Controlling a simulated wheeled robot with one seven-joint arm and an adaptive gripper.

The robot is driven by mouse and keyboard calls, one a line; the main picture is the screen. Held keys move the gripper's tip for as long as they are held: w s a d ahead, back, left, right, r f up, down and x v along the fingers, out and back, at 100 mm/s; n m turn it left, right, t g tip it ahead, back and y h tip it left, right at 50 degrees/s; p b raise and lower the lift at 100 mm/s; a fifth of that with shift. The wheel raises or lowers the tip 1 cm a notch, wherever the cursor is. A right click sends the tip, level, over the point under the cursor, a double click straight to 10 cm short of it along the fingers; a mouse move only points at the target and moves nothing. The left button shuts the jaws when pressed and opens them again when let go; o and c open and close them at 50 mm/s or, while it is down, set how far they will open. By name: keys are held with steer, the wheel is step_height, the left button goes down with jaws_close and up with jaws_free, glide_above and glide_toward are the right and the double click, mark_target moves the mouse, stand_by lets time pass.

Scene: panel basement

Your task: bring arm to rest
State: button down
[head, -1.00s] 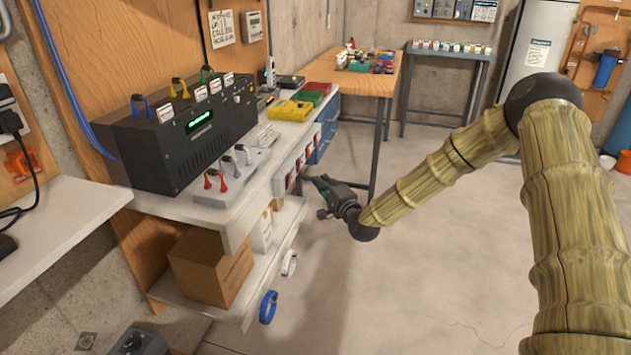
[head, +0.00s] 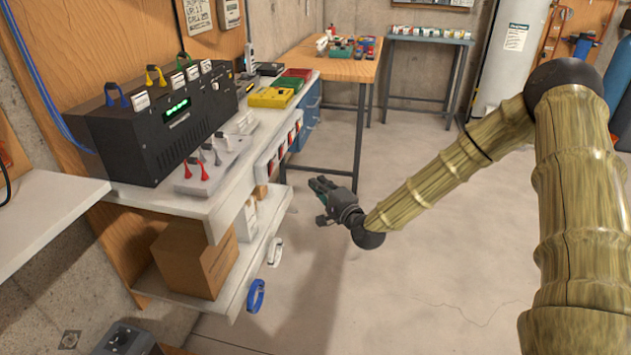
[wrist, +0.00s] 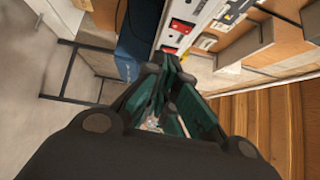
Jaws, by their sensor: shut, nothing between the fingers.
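My gripper (head: 322,187) is shut and empty. In the head view it hangs in free air over the floor, just right of the white workbench (head: 187,207) and below the level of its top. My arm reaches in from the right side, with its elbow high and the forearm sloping down to the left. In the wrist view my gripper (wrist: 172,62) has its fingers together, pointing toward the bench's front with its red and white switches (wrist: 180,27).
A black box with a green display (head: 165,120) stands on the workbench. A cardboard box (head: 195,262) sits on the shelf below, and a blue tape roll (head: 256,296) hangs at the shelf's edge. A wooden table (head: 345,66) stands behind. The concrete floor (head: 420,280) is clear.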

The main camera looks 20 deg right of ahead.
steer(key=s+a+f+n+g+p, duration=0.2)
steer(key=s+a+f+n+g, duration=0.25)
steer(key=s+f, duration=0.6)
steer(key=s+a+f+n+g+p, duration=0.1)
steer(key=s+a+f+n+g, duration=0.35)
steer(key=s+f, duration=0.6)
steer(key=s+f+n+g+h+p, duration=0.1)
steer(key=s+f+n+g, duration=0.1)
steer(key=s, duration=0.8)
steer(key=s+d+f+n+g+h+p, duration=0.1)
steer(key=s+f+n+g, duration=0.1)
steer(key=s, duration=0.8)
steer(key=s+d+f+n+g+h+p, duration=0.1)
steer(key=s+g, duration=0.4)
steer(key=s, duration=0.5)
step_height(320, 180, down, 2)
steer(key=shift+s+f+n+h, duration=0.2)
steer(key=shift+n+h, duration=0.2)
steer(key=shift+n, duration=0.5)
steer(key=shift+w+d, duration=0.1)
steer(key=shift+w, duration=0.05)
